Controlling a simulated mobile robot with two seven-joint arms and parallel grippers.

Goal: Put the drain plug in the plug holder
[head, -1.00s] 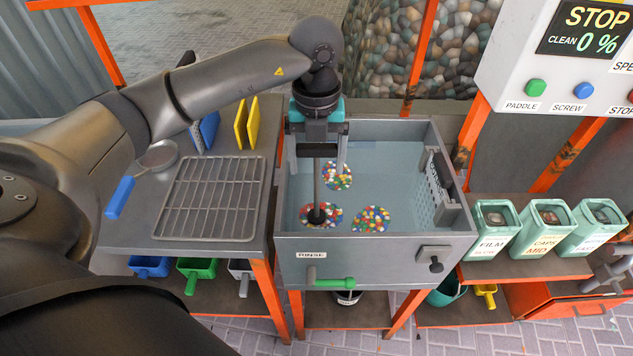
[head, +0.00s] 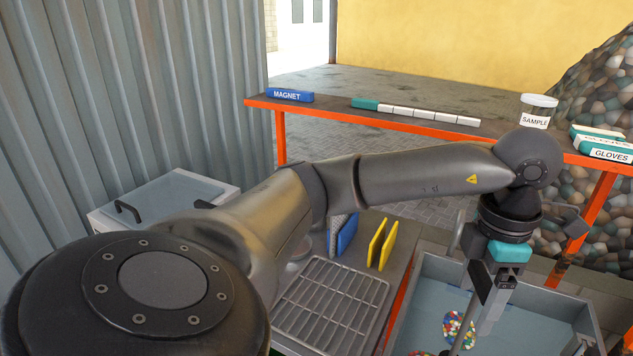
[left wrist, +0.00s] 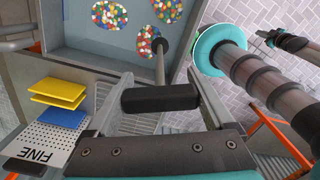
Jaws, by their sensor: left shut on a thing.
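My left gripper (head: 494,300) points down over the grey water-filled tank (head: 565,303) at the lower right of the head view. It is shut on the drain plug's dark rod (head: 463,325). In the head view the plug's lower end is at the bottom edge. I cannot make out the plug holder. My right gripper is not in view.
Coloured chip patches (head: 459,330) lie in the tank. Left of it are a wire rack (head: 330,305) and upright yellow plates (head: 382,245). A rear shelf holds a magnet (head: 290,95) and a sample jar (head: 537,110). A teal-ringed cylinder (left wrist: 219,47) is at right in the wrist view.

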